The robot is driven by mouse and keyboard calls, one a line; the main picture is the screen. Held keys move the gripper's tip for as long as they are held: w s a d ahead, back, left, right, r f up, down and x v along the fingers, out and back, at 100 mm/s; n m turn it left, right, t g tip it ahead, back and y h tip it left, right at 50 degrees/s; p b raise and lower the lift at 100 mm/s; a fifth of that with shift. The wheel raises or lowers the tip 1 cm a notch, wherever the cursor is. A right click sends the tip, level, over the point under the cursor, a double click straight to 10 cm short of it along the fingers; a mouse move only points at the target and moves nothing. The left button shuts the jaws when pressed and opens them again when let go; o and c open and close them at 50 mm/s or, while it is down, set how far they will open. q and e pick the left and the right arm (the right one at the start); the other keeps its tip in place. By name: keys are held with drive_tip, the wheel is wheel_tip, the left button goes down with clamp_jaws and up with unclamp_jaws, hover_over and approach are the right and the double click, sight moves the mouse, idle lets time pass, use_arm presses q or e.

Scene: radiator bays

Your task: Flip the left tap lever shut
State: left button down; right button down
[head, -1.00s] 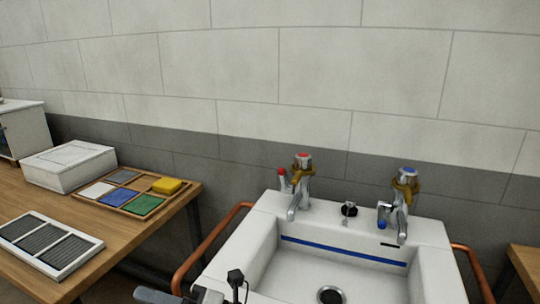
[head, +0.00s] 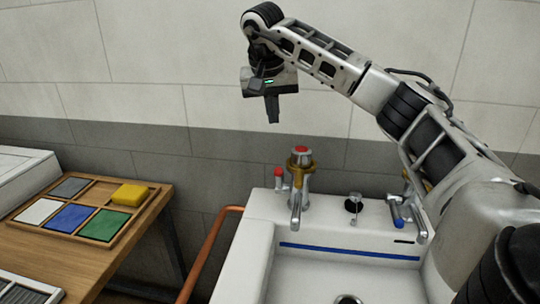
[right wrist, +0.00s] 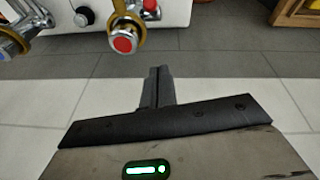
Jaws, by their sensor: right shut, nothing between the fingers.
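The left tap (head: 299,186) is chrome with a red cap and a brass-coloured collar, at the sink's back left. Its lever (head: 279,182) stands upright on the tap's left side, with a red tip. My right gripper (head: 272,112) is shut and empty, pointing down above and slightly left of the tap, apart from it. In the right wrist view, the shut fingers (right wrist: 160,75) show below the tap's red cap (right wrist: 123,43); the red lever tip (right wrist: 150,5) is at the top edge. My left gripper is not in view.
The right tap, with a blue-tipped lever (head: 397,220) hanging down, is partly hidden by my right arm. A black plug (head: 353,203) sits between the taps on the white sink (head: 262,235). A copper rail (head: 210,255) runs along its left. A wooden table (head: 95,262) holds a tile tray (head: 138,226).

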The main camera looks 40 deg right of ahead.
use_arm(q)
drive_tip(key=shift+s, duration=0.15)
use_arm(e)
drive_tip(key=shift+s, duration=0.1)
hover_over(282, 181)
drive_tip(key=w+d, duration=0.1)
drive_tip(key=w, duration=0.2)
wheel_tip(282, 181, down, 11)
drive_tip(key=shift+s+a+f, duration=0.3)
drive_tip(key=shift+s, duration=0.1)
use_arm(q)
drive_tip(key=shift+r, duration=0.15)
use_arm(e)
drive_tip(key=shift+w+a, duration=0.1)
